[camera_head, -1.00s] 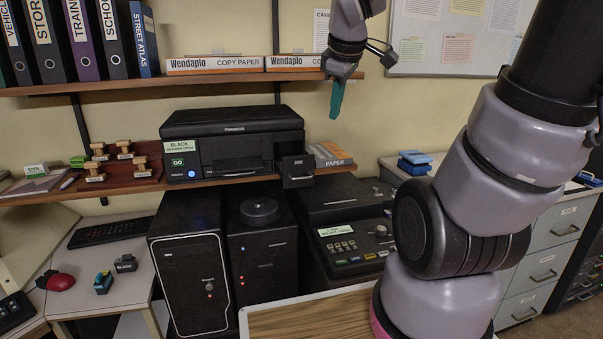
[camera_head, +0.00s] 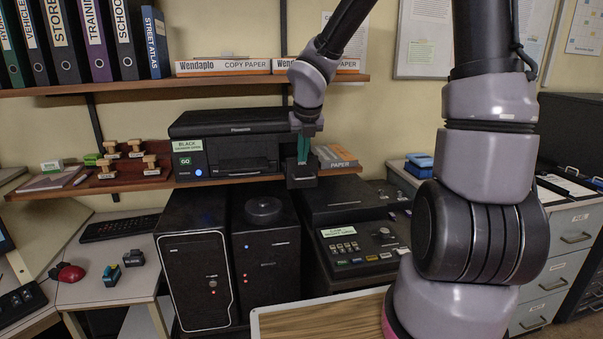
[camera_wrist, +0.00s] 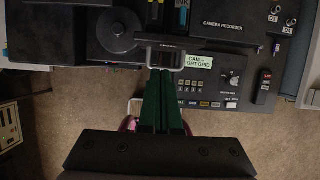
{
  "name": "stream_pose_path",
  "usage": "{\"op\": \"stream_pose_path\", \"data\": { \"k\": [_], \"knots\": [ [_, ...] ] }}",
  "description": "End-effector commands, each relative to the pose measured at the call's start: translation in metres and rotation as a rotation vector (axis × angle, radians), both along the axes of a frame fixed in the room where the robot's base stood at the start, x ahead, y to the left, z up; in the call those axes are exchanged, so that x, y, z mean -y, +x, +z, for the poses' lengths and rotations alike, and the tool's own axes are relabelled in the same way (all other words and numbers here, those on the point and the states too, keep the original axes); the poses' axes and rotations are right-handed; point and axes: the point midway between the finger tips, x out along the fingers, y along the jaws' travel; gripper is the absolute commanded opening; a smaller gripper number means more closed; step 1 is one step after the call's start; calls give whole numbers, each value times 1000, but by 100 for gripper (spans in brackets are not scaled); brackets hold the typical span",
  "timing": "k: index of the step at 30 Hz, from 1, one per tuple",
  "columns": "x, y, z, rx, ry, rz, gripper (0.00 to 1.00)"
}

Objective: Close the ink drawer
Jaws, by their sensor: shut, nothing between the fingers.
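The ink drawer (camera_head: 302,181) is a small dark box at the right end of the black printer (camera_head: 235,140). It stands out toward me, open. In the wrist view the drawer's front (camera_wrist: 172,42) with a light handle loop is at top centre, and dark slots with yellow and blue marks show behind it. My gripper (camera_head: 303,158) has teal-green fingers pointing down, shut and empty. In the head view they overlap the drawer's front. In the wrist view the fingertips (camera_wrist: 160,72) are at the handle loop; I cannot tell whether they touch it.
The printer stands on a wooden shelf (camera_head: 100,184) beside a stamp rack (camera_head: 135,168) and paper packs (camera_head: 334,157). An upper shelf (camera_head: 130,84) with binders and copy paper is above. A camera recorder (camera_head: 355,240) and black computer towers (camera_head: 195,270) stand below.

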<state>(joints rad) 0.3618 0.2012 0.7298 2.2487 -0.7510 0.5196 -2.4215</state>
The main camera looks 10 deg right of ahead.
Motion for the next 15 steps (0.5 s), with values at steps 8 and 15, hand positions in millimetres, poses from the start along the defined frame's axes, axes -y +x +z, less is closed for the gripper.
{"op": "stream_pose_path", "data": {
  "k": [8, 15],
  "knots": [
    [-1, 17, -48, -5, 1, 1, 0],
    [0, 26, -66, 0, 1, -3, 0]
  ]
}}
